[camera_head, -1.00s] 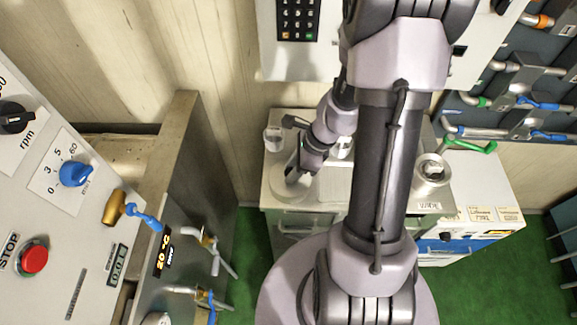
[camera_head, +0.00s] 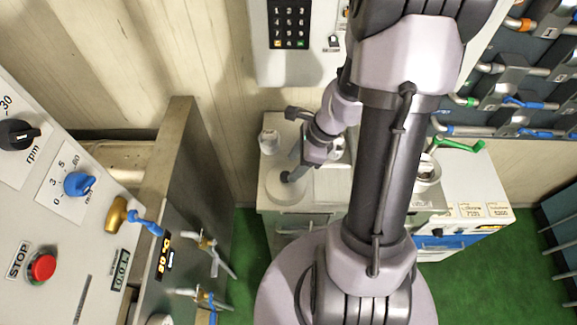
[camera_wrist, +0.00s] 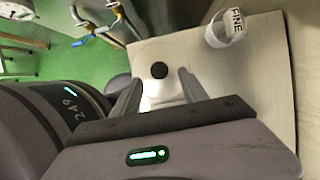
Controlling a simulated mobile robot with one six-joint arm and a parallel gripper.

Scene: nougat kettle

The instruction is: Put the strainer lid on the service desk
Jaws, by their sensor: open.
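A pale round disc with a black knob (camera_wrist: 160,70), which looks like the strainer lid, lies on the grey desk top in the wrist view. In the head view its pale round edge (camera_head: 284,194) shows at the desk's left side, partly hidden by my gripper. My gripper (camera_wrist: 160,77) is open, its two fingers on either side of the knob in the wrist view. Whether they touch the disc cannot be told. The grey desk (camera_head: 268,207), likely the service desk, stands against the wall, partly hidden behind my arm.
A white cup labelled FINE (camera_wrist: 226,28) stands near the disc; a small cup (camera_head: 268,142) is at the desk's back left. A metal pot (camera_head: 427,172) is at its right. A control panel (camera_head: 70,215) with levers fills the left. Green floor is open at right.

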